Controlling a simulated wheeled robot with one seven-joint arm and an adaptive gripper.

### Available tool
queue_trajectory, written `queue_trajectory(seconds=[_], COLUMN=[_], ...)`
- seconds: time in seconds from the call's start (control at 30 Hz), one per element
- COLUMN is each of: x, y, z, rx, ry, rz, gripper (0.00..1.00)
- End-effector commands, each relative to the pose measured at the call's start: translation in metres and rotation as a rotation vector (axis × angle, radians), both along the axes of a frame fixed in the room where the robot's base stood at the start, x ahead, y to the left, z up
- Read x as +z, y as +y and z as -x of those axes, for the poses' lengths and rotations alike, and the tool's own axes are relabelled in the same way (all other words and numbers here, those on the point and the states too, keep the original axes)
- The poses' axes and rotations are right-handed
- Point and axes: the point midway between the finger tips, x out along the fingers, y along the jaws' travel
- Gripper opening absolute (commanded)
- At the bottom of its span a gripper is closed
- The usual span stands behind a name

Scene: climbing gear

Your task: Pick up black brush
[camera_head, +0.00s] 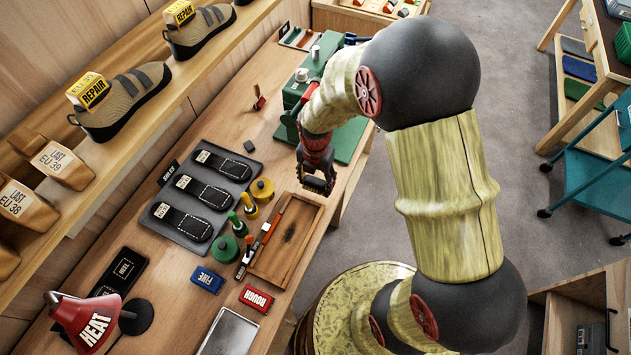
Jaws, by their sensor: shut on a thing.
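My gripper (316,182) hangs above the bench, at the far end of a shallow wooden tray (263,272). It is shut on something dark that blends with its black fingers. The shape is too small and dark to make out, so I cannot tell by sight that it is the black brush. No black brush shows clearly elsewhere. The tray holds no separate object that I can make out, only a dark smudge on its floor.
Left of the tray stand a green-capped bottle (237,224), a yellow jar (262,190) and a green disc (225,249). A dark sole board (171,236) lies further left. A green machine (303,89) stands behind my gripper. FINE (207,279) and ROUGH (256,299) blocks lie in front.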

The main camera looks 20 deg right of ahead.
Motion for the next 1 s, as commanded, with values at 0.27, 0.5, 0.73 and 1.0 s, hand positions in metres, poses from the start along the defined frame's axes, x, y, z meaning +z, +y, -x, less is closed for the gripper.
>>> queue_trajectory(seconds=[0.27, 0.5, 0.73, 1.0], x=[0.047, 0.065, 0.075, 0.078], y=[0.018, 0.034, 0.042, 0.045], z=[0.043, 0.082, 0.105, 0.112], rx=[0.002, 0.002, 0.000, 0.000], ry=[-0.003, -0.004, -0.001, -0.001], rz=[0.000, 0.000, 0.000, 0.000], gripper=[0.31, 0.31, 0.31, 0.31])
